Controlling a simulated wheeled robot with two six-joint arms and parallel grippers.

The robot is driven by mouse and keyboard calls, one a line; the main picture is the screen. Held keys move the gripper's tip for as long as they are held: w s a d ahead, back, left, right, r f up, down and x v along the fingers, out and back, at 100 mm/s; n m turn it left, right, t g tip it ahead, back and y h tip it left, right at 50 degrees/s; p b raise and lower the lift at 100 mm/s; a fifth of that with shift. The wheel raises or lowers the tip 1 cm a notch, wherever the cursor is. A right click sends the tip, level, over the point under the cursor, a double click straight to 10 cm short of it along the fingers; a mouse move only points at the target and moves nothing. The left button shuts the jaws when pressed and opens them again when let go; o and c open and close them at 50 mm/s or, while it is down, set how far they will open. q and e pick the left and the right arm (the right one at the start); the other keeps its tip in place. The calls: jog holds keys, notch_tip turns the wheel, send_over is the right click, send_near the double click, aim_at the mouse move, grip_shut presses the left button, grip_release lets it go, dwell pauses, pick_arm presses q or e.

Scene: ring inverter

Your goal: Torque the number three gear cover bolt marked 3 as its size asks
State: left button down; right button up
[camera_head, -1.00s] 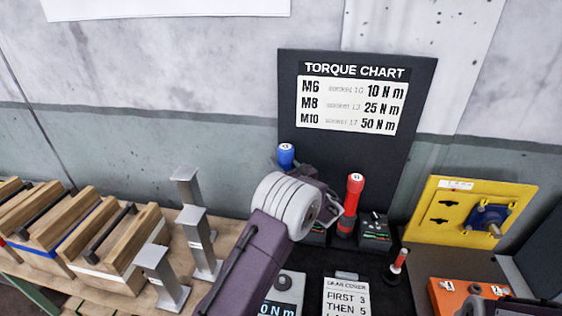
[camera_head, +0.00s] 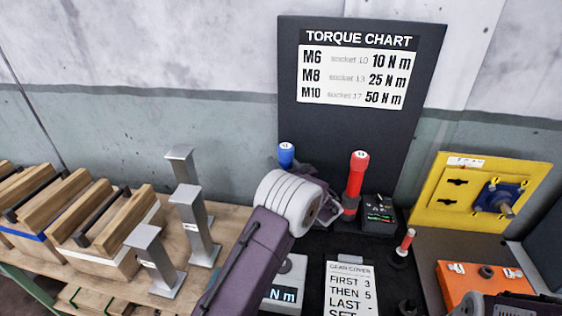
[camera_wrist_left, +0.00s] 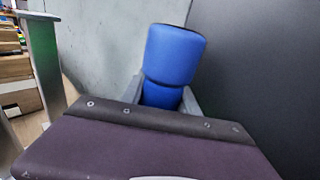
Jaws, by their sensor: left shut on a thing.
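My left gripper (camera_head: 302,188) is shut on a tool with a blue handle (camera_head: 286,154). The blue handle stands up between the fingers in the left wrist view (camera_wrist_left: 174,60); the tool's lower part is hidden. A red-handled tool (camera_head: 356,172) stands upright to the right. The torque chart (camera_head: 350,70) lists M6 10, M8 25 and M10 50 N m. The gear cover card (camera_head: 351,290) reads FIRST 3, THEN 5, LAST, its lower part cut off. No bolt marked 3 is clearly seen. My right gripper's fingers do not show.
A small dark device (camera_head: 378,214) stands beside the red tool. A display (camera_head: 286,285) shows N m. A small red-handled item (camera_head: 404,245), a yellow panel (camera_head: 465,205) and an orange box (camera_head: 480,287) are at right. Silver posts (camera_head: 190,220) and wooden racks (camera_head: 120,250) stand left.

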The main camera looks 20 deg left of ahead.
pick_arm(q)
jog(key=shift+f, duration=0.1)
dwell(0.3)
jog(key=c, duration=0.8)
grip_release()
jog(key=shift+c, duration=0.2)
jog(key=shift+f, duration=0.15)
jog(key=b+v, duration=0.1)
jog(key=v, duration=0.8)
jog(key=shift+d, duration=0.1)
